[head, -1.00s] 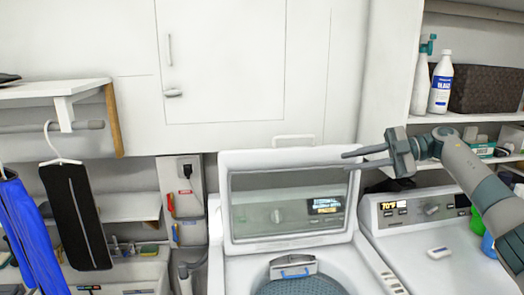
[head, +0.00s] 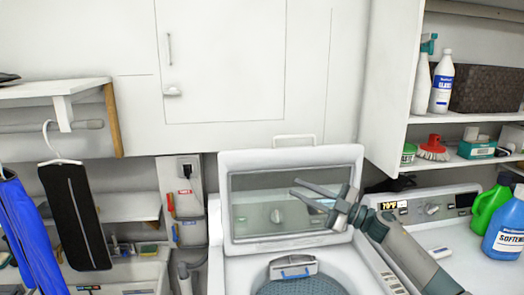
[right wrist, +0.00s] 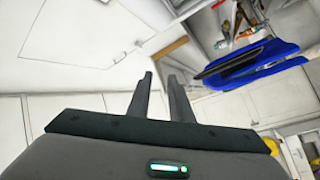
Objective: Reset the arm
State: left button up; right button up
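My right gripper (head: 295,187) is in front of the raised washer lid (head: 238,243) in the head view, with its fingers pointing left. A gap shows between the two fingers, and nothing is between them. In the right wrist view the same gripper (right wrist: 161,77) shows its two dark fingers apart and empty. My left gripper is not in view.
The open washer's drum (head: 300,287) lies below my right arm. A green bottle (head: 490,207) and a blue softener bottle (head: 505,232) stand on the right machine. Hanging clothes (head: 75,215) are at the left. A white cabinet (head: 225,60) fills the back.

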jog(key=s+d+f+m+t+h, duration=0.35)
jog(key=s+f+m+h, duration=0.6)
jog(key=f, duration=0.45)
jog(key=s+d+f+m+t+h, duration=0.2)
jog(key=s+d+f+m+h, duration=0.2)
jog(key=s+f+m+h, duration=0.8)
jog(key=s+d+f+g+y, duration=0.1)
jog(key=s+f+g, duration=0.35)
jog(key=s, duration=0.65)
jog(key=s+d+f+n+g+y, duration=0.1)
jog(key=s+f+g, duration=0.3)
jog(key=s, duration=0.8)
jog(key=s+d+f+g+y, duration=0.1)
jog(key=s+f+g+y, duration=0.3)
jog(key=s, duration=0.7)
notch_tip(320, 180, down, 38)
jog(key=s+h+b, duration=0.2)
jog(key=h+b, duration=0.1)
jog(key=b, duration=0.5)
jog(key=s+d+f+b, duration=0.1)
jog(key=s+f+b, duration=0.3)
jog(key=s+f, duration=0.5)
jog(key=s+d+f+g+b, duration=0.1)
jog(key=s+d+f+b, duration=0.1)
jog(key=s+f, duration=0.7)
notch_tip(320, 180, down, 7)
jog(key=shift+d+r+n+g+b, duration=0.1)
jog(key=shift+d+n+g+b, duration=0.2)
jog(key=shift+b, duration=0.55)
